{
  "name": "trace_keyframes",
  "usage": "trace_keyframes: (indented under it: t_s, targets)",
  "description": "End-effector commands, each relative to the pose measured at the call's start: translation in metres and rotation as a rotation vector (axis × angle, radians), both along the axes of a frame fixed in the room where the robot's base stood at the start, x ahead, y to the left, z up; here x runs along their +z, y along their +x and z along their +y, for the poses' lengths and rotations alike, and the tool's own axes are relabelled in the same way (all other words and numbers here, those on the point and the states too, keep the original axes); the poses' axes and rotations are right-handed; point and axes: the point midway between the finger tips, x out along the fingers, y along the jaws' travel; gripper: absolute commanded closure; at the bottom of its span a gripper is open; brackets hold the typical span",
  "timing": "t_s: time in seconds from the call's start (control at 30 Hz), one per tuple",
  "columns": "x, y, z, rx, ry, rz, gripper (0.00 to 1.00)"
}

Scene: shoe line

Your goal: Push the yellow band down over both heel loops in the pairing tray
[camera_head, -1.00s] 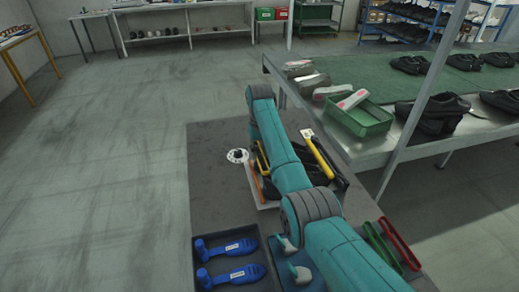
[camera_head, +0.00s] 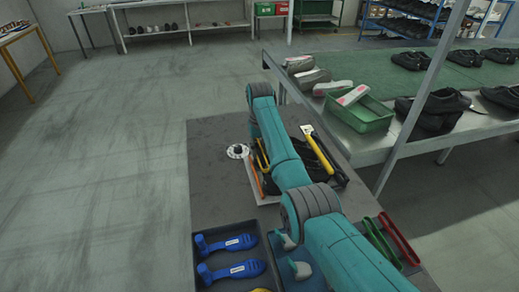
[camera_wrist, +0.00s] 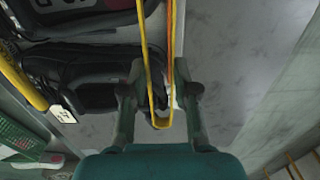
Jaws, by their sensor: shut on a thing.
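The yellow band (camera_wrist: 163,124) shows in the wrist view as a long narrow loop running up between the fingers of my gripper (camera_wrist: 160,95), which is shut on it. Black shoes (camera_wrist: 90,80) lie just left of the band in that view. In the head view my arm covers much of the pairing tray; its pale edge (camera_head: 266,200) and parts of the black shoes (camera_head: 306,158) show. A yellow strap with a pale tag (camera_head: 319,150) lies over the shoes' right side. I cannot make out the heel loops or whether the band touches them.
A dark tray with blue shoe forms (camera_head: 232,243) is at the front left of the grey bench (camera_head: 215,150). Green and red frames (camera_head: 398,240) lie at the right. The line with a green bin (camera_head: 362,116) stands beyond. The bench's left side is mostly clear.

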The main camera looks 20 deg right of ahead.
Motion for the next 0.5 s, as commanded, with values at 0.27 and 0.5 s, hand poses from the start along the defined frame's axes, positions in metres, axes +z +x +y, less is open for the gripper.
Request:
trace_keyframes:
  t_s: [0.27,0.5]
  targets:
    - [-0.007,0.000,0.000,0.000,0.000,0.002,0.95]
    - [-0.012,0.000,0.000,0.000,0.000,0.002,0.99]
